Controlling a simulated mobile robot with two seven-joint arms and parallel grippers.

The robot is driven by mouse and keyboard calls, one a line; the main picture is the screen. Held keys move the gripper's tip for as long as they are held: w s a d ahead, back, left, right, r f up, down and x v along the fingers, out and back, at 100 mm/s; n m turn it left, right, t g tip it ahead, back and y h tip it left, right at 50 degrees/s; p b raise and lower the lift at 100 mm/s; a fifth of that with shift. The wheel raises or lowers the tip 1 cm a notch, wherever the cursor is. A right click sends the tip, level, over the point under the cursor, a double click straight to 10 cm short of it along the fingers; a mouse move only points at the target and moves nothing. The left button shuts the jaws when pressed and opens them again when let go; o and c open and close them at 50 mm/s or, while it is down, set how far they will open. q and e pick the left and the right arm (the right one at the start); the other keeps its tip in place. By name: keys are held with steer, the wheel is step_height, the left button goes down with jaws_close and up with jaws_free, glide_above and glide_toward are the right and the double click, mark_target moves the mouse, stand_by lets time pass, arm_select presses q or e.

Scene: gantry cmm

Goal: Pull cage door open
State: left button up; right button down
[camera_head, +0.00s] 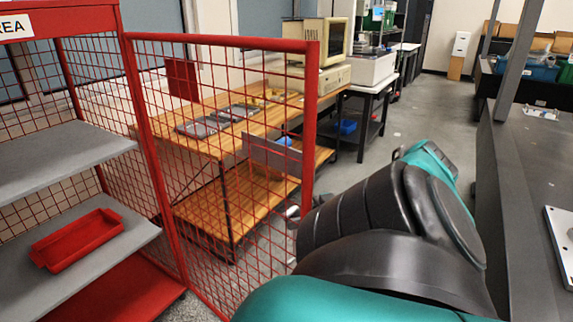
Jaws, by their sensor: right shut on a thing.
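The cage door (232,215) is a red frame with wire mesh. It stands swung out to the right of the red cage post (155,150), and the cage front is uncovered. A grey plate (268,156) shows at the door's free edge. My right gripper (293,212) is at the lower part of that free edge, shut on the door; its exact hold is small and partly hidden by my right arm. My left gripper is not in view.
The cage holds grey shelves (60,158) and a red tray (78,240). A wooden workbench (205,138) stands behind the door mesh. A dark table (525,190) borders my arm on the right. Grey floor (420,105) is clear beyond my arm.

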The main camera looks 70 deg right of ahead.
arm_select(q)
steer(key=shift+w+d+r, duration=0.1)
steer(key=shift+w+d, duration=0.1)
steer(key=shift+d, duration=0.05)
arm_select(e)
steer(key=shift+s+d, duration=0.25)
steer(key=shift+d, duration=0.5)
steer(key=c, duration=1.2)
jaws_free()
arm_select(q)
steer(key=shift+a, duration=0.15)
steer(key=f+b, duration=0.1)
steer(key=b, duration=0.1)
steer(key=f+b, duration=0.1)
steer(key=b, duration=0.1)
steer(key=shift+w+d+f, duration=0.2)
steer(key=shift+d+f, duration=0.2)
arm_select(e)
steer(key=v, duration=0.7)
steer(key=shift+s+d, duration=0.15)
